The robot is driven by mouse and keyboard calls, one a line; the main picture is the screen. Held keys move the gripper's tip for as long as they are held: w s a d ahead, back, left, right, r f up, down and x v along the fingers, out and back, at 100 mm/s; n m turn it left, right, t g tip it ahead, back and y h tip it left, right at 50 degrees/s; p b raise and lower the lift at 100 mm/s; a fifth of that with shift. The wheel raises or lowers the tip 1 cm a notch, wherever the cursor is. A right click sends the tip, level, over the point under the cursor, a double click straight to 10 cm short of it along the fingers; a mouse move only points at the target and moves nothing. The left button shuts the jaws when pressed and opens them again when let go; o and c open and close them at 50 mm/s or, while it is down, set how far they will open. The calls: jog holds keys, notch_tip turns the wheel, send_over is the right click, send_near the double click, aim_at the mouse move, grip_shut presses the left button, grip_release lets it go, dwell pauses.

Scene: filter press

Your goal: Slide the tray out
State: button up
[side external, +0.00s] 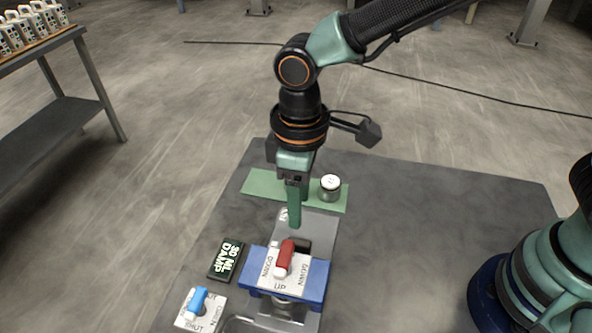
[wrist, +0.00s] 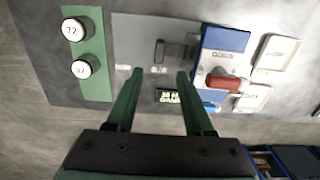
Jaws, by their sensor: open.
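In the wrist view the blue block (wrist: 225,38) and red lever (wrist: 222,82) lie to the right. A dark, handle-like part (wrist: 170,52) stands on the grey plate (wrist: 135,30) beside the block; I cannot tell whether it belongs to the tray. My gripper (side external: 294,222) points down above the plate, behind the press. In the wrist view its fingers (wrist: 157,74) are apart with nothing held between them.
A blue lever (side external: 197,300) sits on a white plate marked SHUT. A black display (side external: 227,259) reads 30 ML DAMP. A green mat (side external: 262,187) holds lidded jars, one at its right (side external: 330,188). The dark tabletop (side external: 420,225) is clear to the right.

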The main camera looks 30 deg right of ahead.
aim_at(299, 242)
notch_tip(299, 242, down, 10)
jog(key=shift+r, duration=0.1)
dwell(0.4)
grip_shut()
dwell(1.2)
